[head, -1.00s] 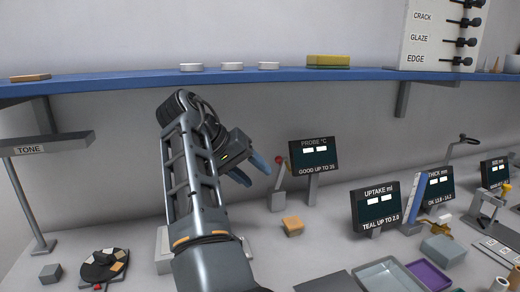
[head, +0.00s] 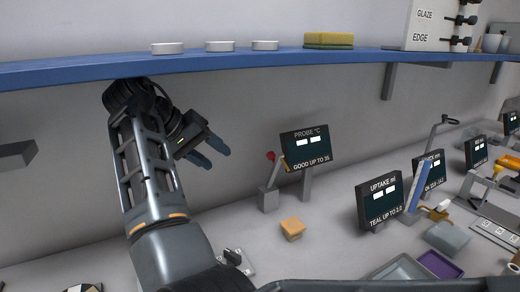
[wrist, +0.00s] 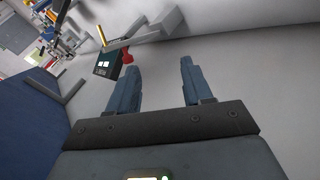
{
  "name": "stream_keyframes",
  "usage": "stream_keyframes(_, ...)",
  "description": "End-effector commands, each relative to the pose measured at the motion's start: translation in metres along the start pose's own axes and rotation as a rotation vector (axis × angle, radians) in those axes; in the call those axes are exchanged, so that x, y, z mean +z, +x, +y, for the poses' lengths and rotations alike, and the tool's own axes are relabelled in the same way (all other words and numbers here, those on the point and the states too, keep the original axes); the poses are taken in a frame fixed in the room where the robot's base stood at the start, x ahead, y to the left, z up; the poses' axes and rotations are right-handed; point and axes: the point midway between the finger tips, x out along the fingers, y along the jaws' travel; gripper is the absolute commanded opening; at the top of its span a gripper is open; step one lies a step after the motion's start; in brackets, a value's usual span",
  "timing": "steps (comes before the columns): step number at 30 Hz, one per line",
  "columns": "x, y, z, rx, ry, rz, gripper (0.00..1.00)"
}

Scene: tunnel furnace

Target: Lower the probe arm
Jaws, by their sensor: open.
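The probe arm (head: 277,169) is a slim grey lever with a red knob (head: 270,156) at its upper end, raised on a small grey post (head: 268,199). It stands left of the black PROBE °C display (head: 305,149). A tan block (head: 292,229) sits on the bench in front of it. In the wrist view the two blue-grey fingers (wrist: 160,88) are spread, and the red knob (wrist: 127,57) shows beyond the left finger.
A blue shelf (head: 280,60) with white discs and a yellow sponge (head: 329,40) runs above my arm. The UPTAKE display (head: 382,200), a grey tray (head: 402,268) and a purple tray (head: 440,264) are to the right. The bench left of the tan block is mostly clear.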

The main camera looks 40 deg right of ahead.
Motion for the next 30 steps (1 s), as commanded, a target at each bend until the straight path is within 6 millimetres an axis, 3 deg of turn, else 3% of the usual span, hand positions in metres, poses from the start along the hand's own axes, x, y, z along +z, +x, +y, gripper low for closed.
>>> stream_keyframes(5, -0.006, 0.012, 0.013, 0.001, 0.003, -0.003, 0.5)
stream_keyframes(21, -0.039, 0.084, 0.082, 0.001, 0.002, -0.003, 0.5)
stream_keyframes(30, -0.038, 0.124, 0.078, 0.001, 0.0, -0.001, 0.5)
